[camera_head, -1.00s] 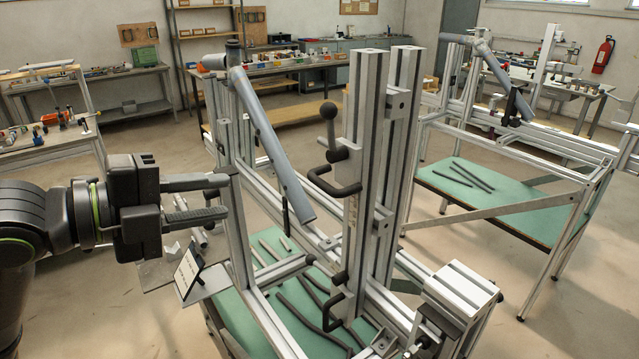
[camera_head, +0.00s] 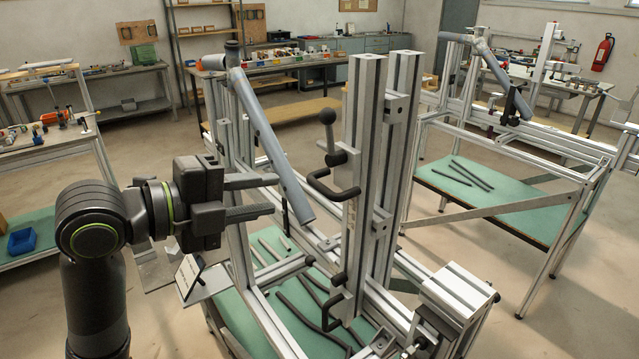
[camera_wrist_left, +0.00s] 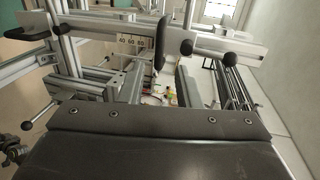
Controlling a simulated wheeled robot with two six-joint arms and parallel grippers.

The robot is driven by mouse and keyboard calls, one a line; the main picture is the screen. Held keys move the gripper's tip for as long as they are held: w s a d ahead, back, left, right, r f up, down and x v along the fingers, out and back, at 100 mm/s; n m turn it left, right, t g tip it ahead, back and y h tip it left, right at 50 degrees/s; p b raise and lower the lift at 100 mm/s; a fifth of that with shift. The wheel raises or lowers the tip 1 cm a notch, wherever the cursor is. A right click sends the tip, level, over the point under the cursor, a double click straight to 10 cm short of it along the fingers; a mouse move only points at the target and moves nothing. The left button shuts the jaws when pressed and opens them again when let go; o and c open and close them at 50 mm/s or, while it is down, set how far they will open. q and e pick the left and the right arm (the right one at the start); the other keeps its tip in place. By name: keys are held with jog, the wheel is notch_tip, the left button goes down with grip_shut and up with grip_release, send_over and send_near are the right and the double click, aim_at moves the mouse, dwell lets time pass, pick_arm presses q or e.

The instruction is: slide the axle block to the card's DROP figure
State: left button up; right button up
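My left gripper (camera_head: 272,195) is open and empty. Its two dark fingers point right, one above the other with a gap, and overlap the lower part of the slanted grey tube (camera_head: 265,135) in the picture; contact cannot be told. A white card (camera_head: 188,272) stands on a small plate below the gripper, its writing too small to read. A carriage with a ball-ended lever (camera_head: 328,138) and a black loop handle sits on the tall upright. I cannot tell surely which part is the axle block.
Tall aluminium uprights (camera_head: 363,160) stand right of the gripper. A silver end block (camera_head: 459,292) is at lower right. A green shelf (camera_head: 235,310) holds several dark rods. A second jig (camera_head: 500,135) stands behind at right. Open floor lies to the left.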

aim_at(316, 188)
pick_arm(q)
jog(key=p+x, duration=0.2)
jog(key=x, duration=0.8)
jog(key=shift+w+d+f, duration=0.1)
jog(key=shift+d, duration=0.2)
jog(key=shift+c, duration=0.2)
grip_shut()
